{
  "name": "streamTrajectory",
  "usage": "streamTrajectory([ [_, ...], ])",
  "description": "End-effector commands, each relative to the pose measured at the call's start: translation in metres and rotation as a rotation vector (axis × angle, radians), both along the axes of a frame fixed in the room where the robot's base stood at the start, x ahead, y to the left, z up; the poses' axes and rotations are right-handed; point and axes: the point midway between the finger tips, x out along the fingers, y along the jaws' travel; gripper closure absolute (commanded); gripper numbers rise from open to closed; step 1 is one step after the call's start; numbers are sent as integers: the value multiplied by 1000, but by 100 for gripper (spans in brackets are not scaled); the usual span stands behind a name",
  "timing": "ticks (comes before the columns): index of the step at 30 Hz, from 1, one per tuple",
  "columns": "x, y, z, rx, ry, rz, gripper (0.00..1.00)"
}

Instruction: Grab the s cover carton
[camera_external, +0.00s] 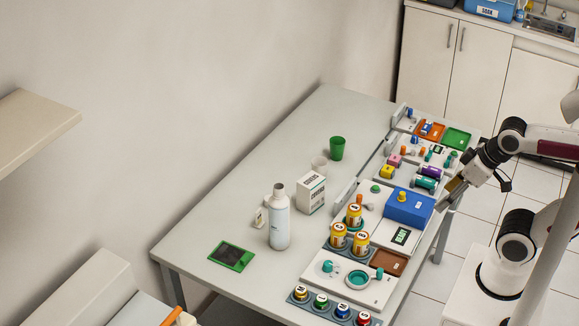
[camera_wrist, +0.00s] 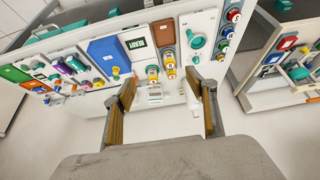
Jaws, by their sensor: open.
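The likely cover carton is a small white box with dark print (camera_external: 311,193). It stands upright near the middle of the table, right of the white bottle (camera_external: 279,222). A small white box (camera_wrist: 155,95) that looks like it shows between my fingers in the wrist view, well beyond them. My gripper (camera_external: 454,188) is open and empty at the table's right edge, beside the blue box (camera_external: 408,208) and apart from the carton. Its two fingers (camera_wrist: 168,90) show spread in the wrist view. The carton's print is too small to read surely.
A green cup (camera_external: 337,148) and a pale clear cup (camera_external: 319,165) stand behind the carton. Panels with yellow jars (camera_external: 338,236), trays and knobs line the right side between my gripper and the carton. A green-framed pad (camera_external: 232,255) lies at left. The back left table is clear.

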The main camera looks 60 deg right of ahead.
Motion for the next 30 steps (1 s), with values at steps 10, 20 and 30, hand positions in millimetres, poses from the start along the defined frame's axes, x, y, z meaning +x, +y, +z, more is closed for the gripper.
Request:
streamTrajectory([
  [10,0,0,0,0,0,0,43],
  [20,0,0,0,0,0,0,26],
  [30,1,-1,-2,0,11,-4,26],
])
